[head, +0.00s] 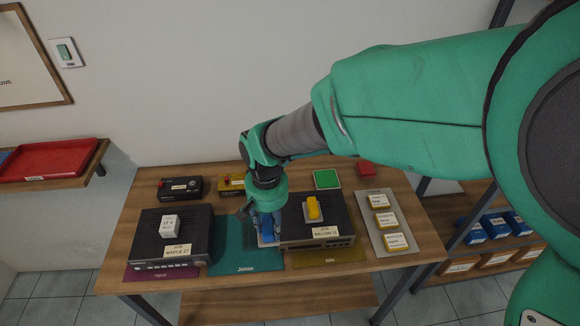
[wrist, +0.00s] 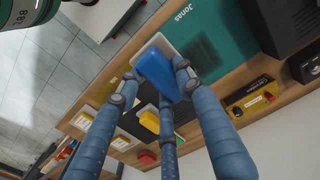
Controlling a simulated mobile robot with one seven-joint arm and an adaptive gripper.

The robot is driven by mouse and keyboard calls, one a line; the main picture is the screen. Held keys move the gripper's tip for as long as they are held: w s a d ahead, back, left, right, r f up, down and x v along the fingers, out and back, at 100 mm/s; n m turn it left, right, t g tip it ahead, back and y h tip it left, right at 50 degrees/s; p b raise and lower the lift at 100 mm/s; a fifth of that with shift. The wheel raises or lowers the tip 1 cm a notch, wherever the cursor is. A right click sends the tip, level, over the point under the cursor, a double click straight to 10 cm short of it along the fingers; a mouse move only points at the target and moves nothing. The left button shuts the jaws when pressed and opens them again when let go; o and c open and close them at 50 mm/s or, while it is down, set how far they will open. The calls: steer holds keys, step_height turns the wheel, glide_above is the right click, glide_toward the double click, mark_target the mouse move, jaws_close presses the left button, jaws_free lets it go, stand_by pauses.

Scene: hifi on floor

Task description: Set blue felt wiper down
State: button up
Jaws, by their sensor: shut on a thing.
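The blue felt wiper (wrist: 155,75) is a blue block held between the fingers of my gripper (wrist: 158,84) in the wrist view. In the head view my gripper (head: 262,218) points down over the table, with part of the blue wiper (head: 266,234) showing below it. The wiper is over a pale grey plate (wrist: 150,50), at the right side of the teal mat (head: 232,258) marked Jonas. I cannot tell whether the wiper touches the plate. My fingers hide part of the wiper.
A black unit (head: 315,222) with a yellow block (head: 313,208) stands close to the right of my gripper. Another black unit (head: 170,238) carrying a white block (head: 168,223) stands left. Small black and yellow boxes (head: 231,183) stand behind.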

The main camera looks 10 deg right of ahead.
steer(key=w+d+p, duration=0.2)
steer(key=w, duration=1.1)
steer(key=w+d+p, duration=0.2)
steer(key=w+d, duration=0.1)
steer(key=w, duration=0.9)
steer(key=w+d+f+p, duration=0.1)
steer(key=w+d, duration=0.2)
steer(key=w, duration=0.3)
steer(key=w+d+f, duration=0.2)
steer(key=w+d, duration=0.2)
steer(key=w, duration=0.2)
steer(key=f, duration=0.4)
steer(key=shift+a+f, duration=0.25)
steer(key=shift+f, duration=0.1)
steer(key=shift+f+p, duration=0.35)
steer(key=shift+f, duration=2.7)
steer(key=shift+f, duration=1.85)
